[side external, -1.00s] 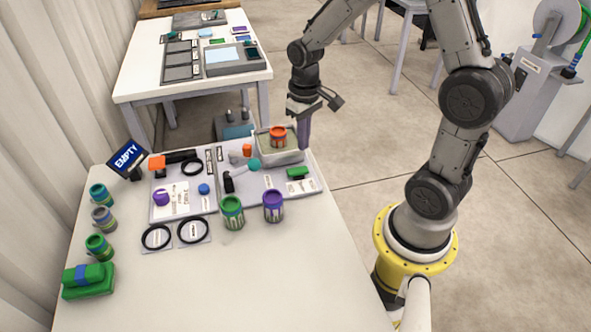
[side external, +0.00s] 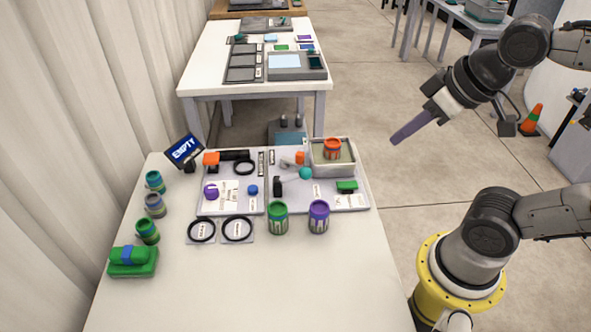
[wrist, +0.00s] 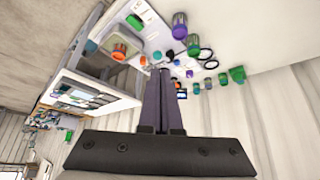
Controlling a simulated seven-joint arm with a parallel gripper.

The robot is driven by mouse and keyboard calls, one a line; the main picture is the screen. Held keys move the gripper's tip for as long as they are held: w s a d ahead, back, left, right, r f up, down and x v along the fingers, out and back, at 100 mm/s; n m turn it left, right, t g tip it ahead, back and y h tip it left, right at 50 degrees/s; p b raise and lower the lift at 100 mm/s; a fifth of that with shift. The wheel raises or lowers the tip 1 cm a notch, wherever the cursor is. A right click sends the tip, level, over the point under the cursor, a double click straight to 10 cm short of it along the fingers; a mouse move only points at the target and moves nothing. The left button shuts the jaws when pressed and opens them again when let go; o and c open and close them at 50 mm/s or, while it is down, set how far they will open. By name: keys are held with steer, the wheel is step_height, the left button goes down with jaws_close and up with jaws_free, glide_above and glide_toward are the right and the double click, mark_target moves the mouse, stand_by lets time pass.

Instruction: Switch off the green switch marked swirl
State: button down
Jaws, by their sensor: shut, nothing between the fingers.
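A green switch (side external: 347,187) sits on the right part of the grey panel (side external: 318,203), near its right edge. A small label lies below it, too small to read, so I cannot confirm the word swirl or tell which way the switch is set. A green block also shows in the wrist view (wrist: 91,46), probably the same switch. My gripper (side external: 393,141) is to the right of the table, raised and tilted, its long purple fingers pointing down-left, apart from the panel. In the wrist view its fingers (wrist: 160,72) are together and empty.
A tray (side external: 351,168) with an orange can (side external: 332,148) stands behind the switch. Green (side external: 278,217) and purple (side external: 319,217) cans stand at the panel's front edge. Knobs and black rings lie further left.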

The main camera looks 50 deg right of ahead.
steer(key=shift+s+f+g, duration=0.15)
steer(key=shift+s+f, duration=0.3)
steer(key=shift+s, duration=0.2)
steer(key=shift+s+f+g, duration=0.15)
steer(key=shift+s+f, duration=0.25)
steer(key=shift+s, duration=0.2)
steer(key=w+d+r+m+g, duration=0.1)
steer(key=w+d+m+g, duration=0.1)
steer(key=w+m, duration=0.65)
steer(key=w+d+f+g, duration=0.3)
steer(key=w+d+f, duration=0.2)
steer(key=w+f, duration=0.3)
steer(key=shift+d+f, duration=0.4)
steer(key=shift+f, duration=0.35)
steer(key=shift+w+m, duration=0.1)
steer(key=shift+m, duration=0.15)
